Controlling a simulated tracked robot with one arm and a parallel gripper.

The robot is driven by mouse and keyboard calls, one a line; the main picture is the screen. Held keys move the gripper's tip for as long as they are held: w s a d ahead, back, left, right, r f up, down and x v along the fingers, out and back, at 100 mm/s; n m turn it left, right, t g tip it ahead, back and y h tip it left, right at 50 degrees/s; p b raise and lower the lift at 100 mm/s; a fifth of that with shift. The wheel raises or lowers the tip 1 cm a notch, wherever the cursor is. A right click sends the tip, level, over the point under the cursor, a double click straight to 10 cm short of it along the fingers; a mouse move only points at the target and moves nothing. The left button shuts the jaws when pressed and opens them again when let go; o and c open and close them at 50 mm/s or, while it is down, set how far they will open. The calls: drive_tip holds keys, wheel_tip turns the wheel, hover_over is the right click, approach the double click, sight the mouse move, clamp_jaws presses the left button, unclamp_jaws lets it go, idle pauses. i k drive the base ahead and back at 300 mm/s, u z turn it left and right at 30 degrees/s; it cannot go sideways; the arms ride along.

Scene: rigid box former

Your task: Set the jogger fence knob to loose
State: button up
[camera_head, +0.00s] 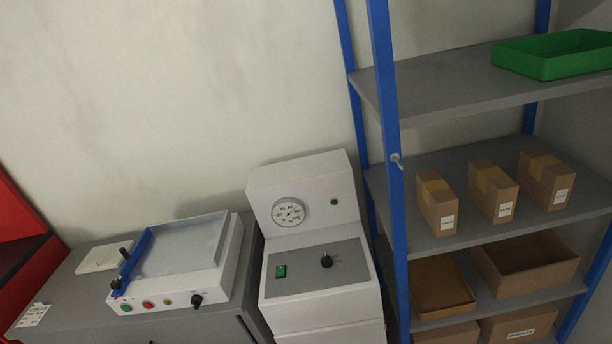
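The jogger (180,262) is a white machine with a shallow pale tray on top, standing on a grey cabinet at the lower left. A blue fence (137,258) runs along the tray's left side. A small dark knob (116,284) sits at the fence's near end, and a black handle (125,253) stands beside the fence. A black knob (196,300) is on the front face, right of green, red and yellow buttons. I cannot tell which knob sets the fence, nor read any setting. My gripper is not in view.
A white machine with a round gauge (290,212), a green switch (281,271) and a black knob (326,262) stands right of the jogger. A blue-framed shelf (440,92) with cartons and a green tray (555,56) is at right. A red unit (18,215) stands far left.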

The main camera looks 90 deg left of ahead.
sight(116, 284)
drive_tip(key=u, duration=0.6)
drive_tip(key=i, duration=0.1)
drive_tip(key=u, duration=2.95)
drive_tip(key=k, duration=0.9)
drive_tip(key=u, duration=0.2)
drive_tip(key=i, duration=0.9)
drive_tip(key=z, duration=0.1)
